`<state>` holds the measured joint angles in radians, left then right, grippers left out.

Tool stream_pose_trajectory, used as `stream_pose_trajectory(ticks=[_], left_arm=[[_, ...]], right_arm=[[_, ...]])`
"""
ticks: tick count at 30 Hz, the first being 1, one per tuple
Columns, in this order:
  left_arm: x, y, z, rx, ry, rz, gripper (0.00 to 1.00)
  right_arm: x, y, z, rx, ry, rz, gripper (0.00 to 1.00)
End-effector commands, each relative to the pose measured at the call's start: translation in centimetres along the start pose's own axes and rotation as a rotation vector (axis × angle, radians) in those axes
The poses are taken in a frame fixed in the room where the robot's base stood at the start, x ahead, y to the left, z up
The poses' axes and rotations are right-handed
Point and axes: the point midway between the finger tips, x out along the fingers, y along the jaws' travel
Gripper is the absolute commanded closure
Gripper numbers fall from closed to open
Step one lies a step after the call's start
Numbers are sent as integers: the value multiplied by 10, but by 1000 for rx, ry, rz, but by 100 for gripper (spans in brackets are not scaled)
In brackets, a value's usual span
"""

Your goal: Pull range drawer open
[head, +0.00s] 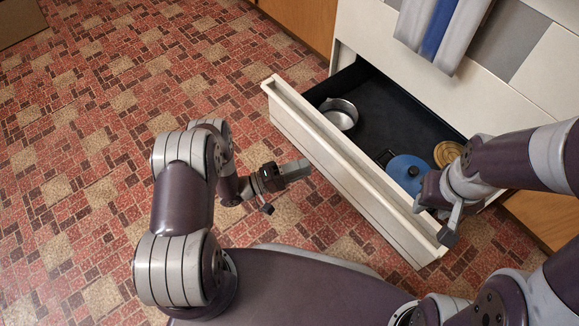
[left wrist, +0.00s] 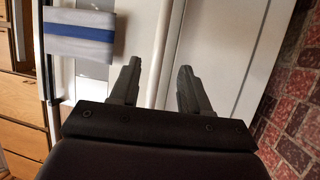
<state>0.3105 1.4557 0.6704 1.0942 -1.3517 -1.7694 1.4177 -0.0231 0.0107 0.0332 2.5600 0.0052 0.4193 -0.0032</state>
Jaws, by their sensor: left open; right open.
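The range drawer (head: 345,170) at the bottom of the white range is pulled out, with its dark inside showing in the head view. A metal pot (head: 339,113), a blue lidded pot (head: 408,173) and a tan round item (head: 447,153) lie in it. My left gripper (head: 298,171) is open and empty, in front of the drawer's front panel and apart from it or nearly so. In the left wrist view its two fingers (left wrist: 157,88) are spread before a white panel. My right gripper (head: 450,220) is over the drawer's right end, partly hidden by its own arm; whether it touches is unclear.
A towel with a blue stripe (head: 437,32) hangs on the range front above the drawer, and also shows in the left wrist view (left wrist: 80,35). Wooden cabinets (head: 303,22) flank the range. The red patterned floor (head: 80,150) at left is clear.

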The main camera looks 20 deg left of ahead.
Motion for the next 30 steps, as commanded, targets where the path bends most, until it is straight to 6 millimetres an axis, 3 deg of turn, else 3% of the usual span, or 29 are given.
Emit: stream_pose_trajectory(ticks=[3, 8, 26, 28, 30], left_arm=[[-25, 2, -1, 1, 5, 0, 54], [-42, 0, 0, 1, 1, 0, 54], [-44, -1, 0, 28, -2, -4, 54], [-45, -21, -1, 130, -3, -98, 54], [-55, -60, 1, 228, 23, -303, 54]], right_arm=[[-10, 0, -1, 0, 0, 0, 57], [-12, 0, -1, 0, 0, 0, 57], [-11, 0, -1, 0, 0, 0, 57], [-11, 0, -1, 0, 0, 0, 57], [-11, 0, -1, 0, 0, 0, 57]])
